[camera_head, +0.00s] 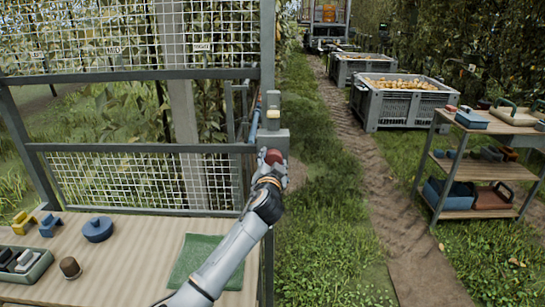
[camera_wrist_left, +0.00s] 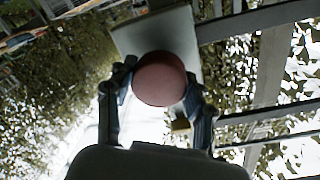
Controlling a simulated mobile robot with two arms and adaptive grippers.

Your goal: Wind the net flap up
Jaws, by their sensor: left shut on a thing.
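A round red knob (camera_head: 273,156) sits at a grey box (camera_head: 281,138) on the frame's right post. My left gripper (camera_head: 268,167) is shut on this knob. In the left wrist view the knob (camera_wrist_left: 160,78) lies between the two fingers of the left gripper (camera_wrist_left: 158,92), with a pale plate (camera_wrist_left: 128,42) behind it. White wire-like net fills the upper panel (camera_head: 95,35) and part of the lower panel (camera_head: 140,180) of the frame. I cannot tell which part is the flap. My right gripper is not in view.
A wooden bench (camera_head: 130,262) at the left holds a blue round item (camera_head: 98,229), a brown cup (camera_head: 69,267), a tray (camera_head: 27,281) and a green mat (camera_head: 186,256). A shelf rack (camera_head: 431,195) stands right. Grey crates (camera_head: 397,109) stand along the dirt path. Grass right of the post is clear.

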